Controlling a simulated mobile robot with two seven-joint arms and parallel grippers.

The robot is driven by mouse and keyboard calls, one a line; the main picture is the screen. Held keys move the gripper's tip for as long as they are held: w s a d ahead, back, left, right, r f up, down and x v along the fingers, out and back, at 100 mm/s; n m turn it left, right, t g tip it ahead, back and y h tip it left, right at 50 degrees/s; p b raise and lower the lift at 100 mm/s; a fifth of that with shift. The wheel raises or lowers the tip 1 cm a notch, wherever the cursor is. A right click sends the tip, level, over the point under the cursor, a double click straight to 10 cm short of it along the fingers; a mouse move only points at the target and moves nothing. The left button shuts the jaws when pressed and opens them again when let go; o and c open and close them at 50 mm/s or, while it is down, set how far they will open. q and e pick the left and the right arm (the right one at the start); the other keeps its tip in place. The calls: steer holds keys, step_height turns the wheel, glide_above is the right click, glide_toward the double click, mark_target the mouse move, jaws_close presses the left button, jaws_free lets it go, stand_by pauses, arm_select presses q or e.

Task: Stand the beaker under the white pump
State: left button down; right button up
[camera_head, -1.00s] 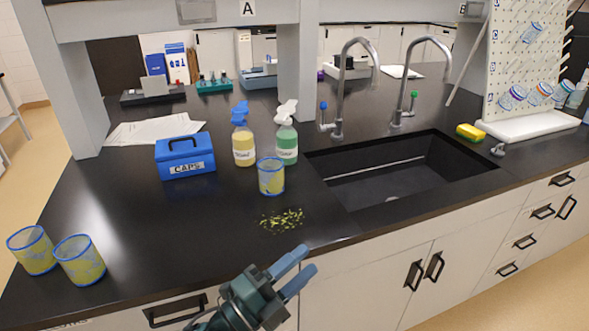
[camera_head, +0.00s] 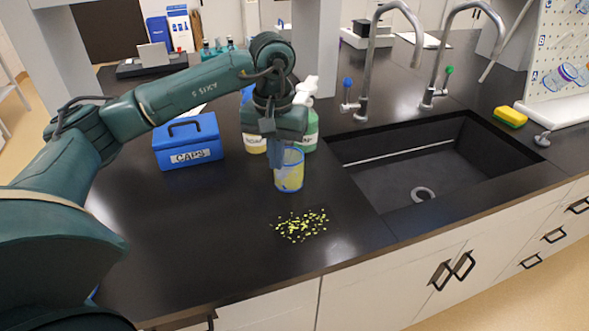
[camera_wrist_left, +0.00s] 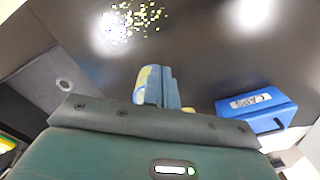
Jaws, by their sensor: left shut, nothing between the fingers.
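A clear beaker (camera_head: 292,173) with a blue rim and yellow stains stands upright on the black counter, in front of two spray bottles. The white pump (camera_head: 307,86) tops the right bottle, whose green body (camera_head: 311,130) is partly hidden. The other bottle (camera_head: 253,143) is pale yellow and mostly covered by my left arm. My left gripper (camera_head: 276,158) points down at the beaker's left rim, fingers shut and empty. Whether it touches the beaker, I cannot tell. In the left wrist view the beaker (camera_wrist_left: 140,86) is partly hidden behind the shut fingers (camera_wrist_left: 162,88). My right gripper is out of view.
Yellow-green flakes (camera_head: 300,225) lie in front of the beaker. A blue CAPS box (camera_head: 188,142) stands to the left. The sink (camera_head: 385,185) with two taps is to the right. A yellow sponge (camera_head: 510,117) lies beyond it. The counter's front left is partly behind my arm.

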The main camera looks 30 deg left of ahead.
mark_target(289, 170)
arm_select(q)
steer(key=f+p, duration=0.1)
steer(key=f, duration=0.8)
steer(key=shift+s+f+p, duration=0.2)
steer(key=shift+p, duration=0.1)
steer(key=w, duration=0.2)
steer(key=w+p, duration=0.1)
steer(key=shift+a+f, duration=0.1)
steer(key=shift+a, duration=0.15)
steer(key=shift+w+a, duration=0.15)
steer(key=shift+w, duration=0.4)
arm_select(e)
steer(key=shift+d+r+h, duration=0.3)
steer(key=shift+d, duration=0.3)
arm_select(q)
steer(key=shift+w+f, duration=0.1)
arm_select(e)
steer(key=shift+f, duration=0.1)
